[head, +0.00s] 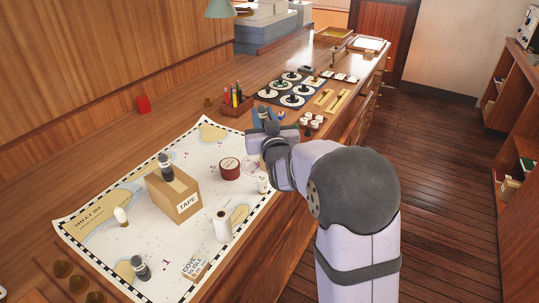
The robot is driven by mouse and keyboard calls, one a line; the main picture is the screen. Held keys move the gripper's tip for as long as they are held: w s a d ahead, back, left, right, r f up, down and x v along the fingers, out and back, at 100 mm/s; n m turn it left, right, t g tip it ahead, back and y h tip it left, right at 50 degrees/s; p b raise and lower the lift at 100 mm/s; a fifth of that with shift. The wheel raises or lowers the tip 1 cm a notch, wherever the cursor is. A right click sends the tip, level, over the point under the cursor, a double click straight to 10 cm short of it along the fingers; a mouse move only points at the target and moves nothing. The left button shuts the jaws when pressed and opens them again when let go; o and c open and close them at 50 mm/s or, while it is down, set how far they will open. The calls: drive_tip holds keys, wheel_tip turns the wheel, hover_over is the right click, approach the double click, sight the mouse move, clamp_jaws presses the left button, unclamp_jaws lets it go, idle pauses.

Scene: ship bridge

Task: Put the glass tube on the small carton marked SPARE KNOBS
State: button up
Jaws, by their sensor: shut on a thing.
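My gripper (263,117) is over the worktop at the chart's far right corner, beside the pen holder. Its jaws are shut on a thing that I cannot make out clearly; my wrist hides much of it. I cannot pick out the glass tube for certain. No carton with a readable SPARE KNOBS label shows. A cardboard carton marked TAPE (174,196) stands on the chart with a dark-and-grey cylinder (166,168) on top.
A pen holder (236,107) and a dark panel with round discs (290,88) stand farther back. A red cup (142,104) is by the wall.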

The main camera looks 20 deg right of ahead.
drive_tip(key=w+d, duration=0.1)
drive_tip(key=w+d+m+h, duration=0.1)
drive_tip(key=w, duration=0.1)
drive_tip(key=w+d+f+h, duration=0.1)
drive_tip(key=shift+w+d, duration=0.25)
drive_tip(key=shift+w, duration=0.1)
drive_tip(key=shift+f+p, duration=1.65)
drive_tip(key=shift+f, duration=3.25)
drive_tip(key=shift+f, duration=0.15)
drive_tip(key=o, duration=1)
